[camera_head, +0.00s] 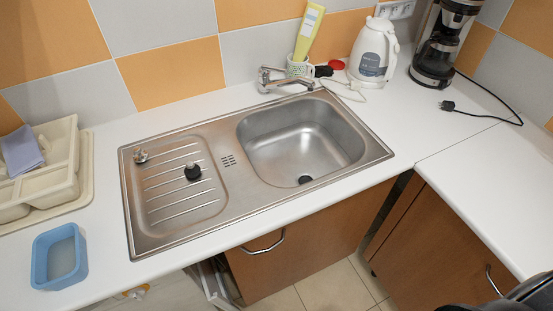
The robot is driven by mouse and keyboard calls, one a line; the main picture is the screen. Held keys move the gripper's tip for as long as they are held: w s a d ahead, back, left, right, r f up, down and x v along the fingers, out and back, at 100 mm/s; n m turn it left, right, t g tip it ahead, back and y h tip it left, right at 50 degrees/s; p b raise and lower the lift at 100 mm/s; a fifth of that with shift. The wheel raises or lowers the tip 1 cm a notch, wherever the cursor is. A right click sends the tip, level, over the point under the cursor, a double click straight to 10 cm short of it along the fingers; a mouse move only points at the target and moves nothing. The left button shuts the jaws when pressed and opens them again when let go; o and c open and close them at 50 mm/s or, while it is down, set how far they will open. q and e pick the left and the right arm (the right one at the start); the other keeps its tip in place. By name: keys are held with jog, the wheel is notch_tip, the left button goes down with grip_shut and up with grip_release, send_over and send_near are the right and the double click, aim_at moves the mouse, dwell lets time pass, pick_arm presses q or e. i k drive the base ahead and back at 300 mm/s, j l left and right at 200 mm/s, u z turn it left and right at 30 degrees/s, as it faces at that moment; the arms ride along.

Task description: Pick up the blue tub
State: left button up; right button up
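The blue tub (60,257) stands on the white counter at the lower left, left of the sink unit. It is a small, open, rounded rectangular container with its pale inner floor showing. Nothing touches it. My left gripper is not in view. A dark part at the bottom right corner (530,294) looks like part of my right arm or gripper, far from the tub. It is cut off by the frame edge, and its fingers cannot be made out.
A cream dish rack (84,190) with a bluish cloth (21,150) stands behind the tub. The steel sink (232,232) is to its right. A kettle (372,52) and coffee maker (445,40) stand at the back right. The counter's front edge is close to the tub.

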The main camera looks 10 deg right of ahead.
aim_at(60, 258)
jog(key=k+u, duration=0.1)
jog(key=u, duration=1.3)
jog(key=z, duration=1.8)
jog(key=u, duration=1.8)
